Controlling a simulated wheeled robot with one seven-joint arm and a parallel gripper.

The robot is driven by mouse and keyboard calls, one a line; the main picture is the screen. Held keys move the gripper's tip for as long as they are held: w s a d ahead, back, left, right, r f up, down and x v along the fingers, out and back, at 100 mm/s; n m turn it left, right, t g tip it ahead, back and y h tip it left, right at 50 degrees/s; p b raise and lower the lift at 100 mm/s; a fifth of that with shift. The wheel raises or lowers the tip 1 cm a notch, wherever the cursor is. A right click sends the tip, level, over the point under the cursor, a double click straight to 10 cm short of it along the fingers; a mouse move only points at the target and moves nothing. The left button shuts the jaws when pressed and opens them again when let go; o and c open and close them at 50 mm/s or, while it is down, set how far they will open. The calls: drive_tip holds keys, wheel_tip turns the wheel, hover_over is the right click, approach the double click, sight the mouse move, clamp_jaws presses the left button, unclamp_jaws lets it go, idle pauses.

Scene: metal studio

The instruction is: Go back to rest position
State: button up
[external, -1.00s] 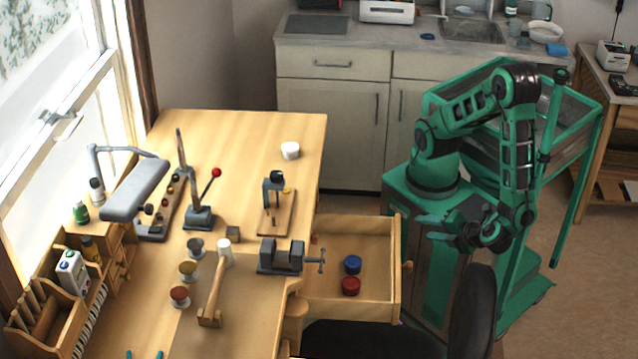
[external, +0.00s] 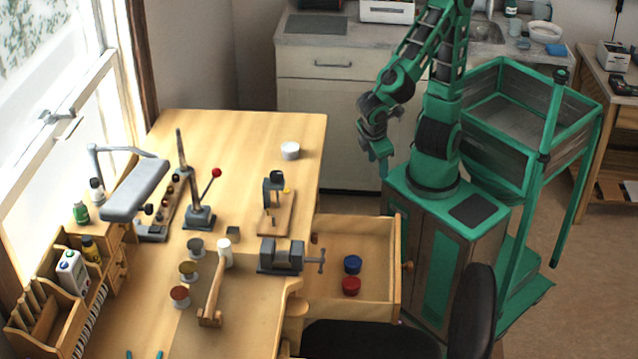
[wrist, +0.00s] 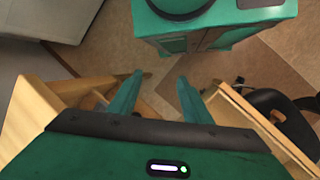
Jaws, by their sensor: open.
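My gripper (external: 378,160) hangs from my raised arm, to the right of the workbench and in front of the kitchen cabinets. It points down. In the wrist view my gripper (wrist: 158,82) has its two green fingers apart, with only the brown floor between them. Nothing is held. My green base stands to the right of the open drawer, and it also shows at the top of the wrist view.
The workbench (external: 255,135) has its drawer (external: 375,290) open, with a blue lid (external: 353,264) and a red lid (external: 351,286) inside. A vise (external: 281,257) sits by the bench edge. A black chair (external: 472,310) stands in front. Cabinets (external: 330,110) are behind.

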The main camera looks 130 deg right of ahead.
drive_tip(key=s+d+r+m+t+y, duration=0.2)
drive_tip(key=s+d+r+m+t, duration=0.1)
drive_tip(key=s+d, duration=0.2)
drive_tip(key=shift+s+d+r+t, duration=0.2)
drive_tip(key=shift+s+d+t, duration=0.2)
drive_tip(key=shift+d, duration=0.65)
drive_tip(key=shift+w+f, duration=0.25)
drive_tip(key=shift+w, duration=0.4)
